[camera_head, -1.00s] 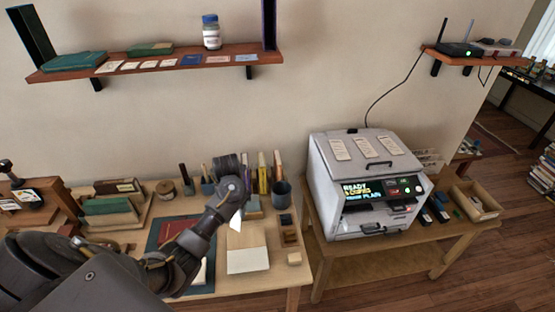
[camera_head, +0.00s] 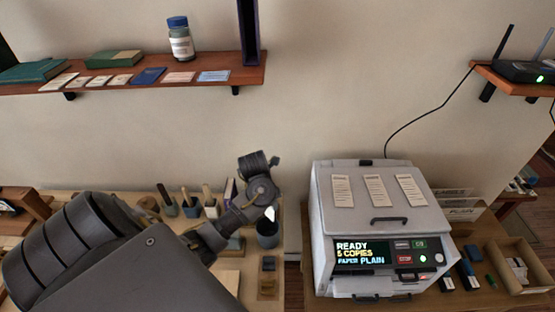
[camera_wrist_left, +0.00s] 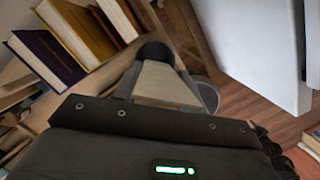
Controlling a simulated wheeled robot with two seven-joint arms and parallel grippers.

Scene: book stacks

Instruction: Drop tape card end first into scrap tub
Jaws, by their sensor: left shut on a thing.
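My left gripper (camera_head: 267,208) is shut on the tape card (camera_head: 270,214), a small pale card that shows as a white patch in the head view. In the left wrist view the tape card (camera_wrist_left: 165,86) is a pale, roughly four-sided piece between the fingers (camera_wrist_left: 166,92). The scrap tub appears to be the dark blue-grey round tub (camera_head: 268,234) at the right end of the desk. The card is just above it in the head view; whether its lower end is inside the rim cannot be told. My right gripper is not in view.
Upright books (camera_wrist_left: 47,57) stand close to the left of the gripper in the wrist view. Cups with tools (camera_head: 190,208) stand along the desk's back. A copier (camera_head: 378,218) stands to the right, across a gap. A shelf (camera_head: 150,78) hangs above.

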